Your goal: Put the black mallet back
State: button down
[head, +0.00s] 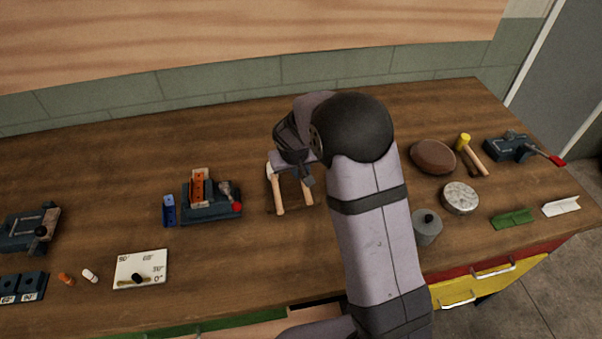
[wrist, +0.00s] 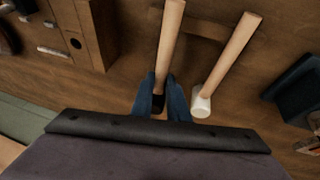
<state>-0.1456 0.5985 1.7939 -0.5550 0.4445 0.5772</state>
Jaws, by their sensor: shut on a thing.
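My gripper (wrist: 160,98) is shut on the black mallet (wrist: 168,45) at its dark head, seen between the blue fingers in the wrist view. Its pale wooden handle points away from the gripper. In the head view the black mallet's handle (head: 307,193) shows below my gripper (head: 306,178), and its head is hidden. A white-headed mallet (head: 278,198) lies just left of it there; in the wrist view that mallet (wrist: 228,62) is on the right, apart from the fingers. A brown wooden bar (wrist: 200,27) crosses near the handles; whether the held mallet touches it I cannot tell.
A dark blue fixture (head: 210,213) with a red-knobbed clamp stands left of the mallets. A grey canister (head: 427,227), round metal block (head: 460,198), brown pad (head: 433,157) and yellow-headed mallet (head: 472,153) are to the right. Bare bench (head: 130,175) lies at far left.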

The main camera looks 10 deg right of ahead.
jog(key=shift+f, duration=0.75)
jog(key=shift+f, duration=0.25)
jog(key=c, duration=1.7)
grip_release()
jog(key=shift+r, duration=0.2)
jog(key=shift+s+a+r, duration=0.15)
jog(key=shift+r, duration=0.35)
jog(key=b+v, duration=0.2)
jog(key=v, duration=0.9)
jog(key=s+d+f+g, duration=0.1)
jog(key=s+f, duration=0.1)
jog(key=s, duration=0.6)
jog(key=s+d+f+g+y, duration=0.1)
jog(key=s+f+g, duration=0.1)
jog(key=s, duration=0.7)
jog(key=s+d+f+g+y, duration=0.1)
jog(key=s+d+f, duration=0.1)
jog(key=s, duration=0.6)
jog(key=shift+s+f, duration=0.25)
jog(key=shift+f, duration=0.05)
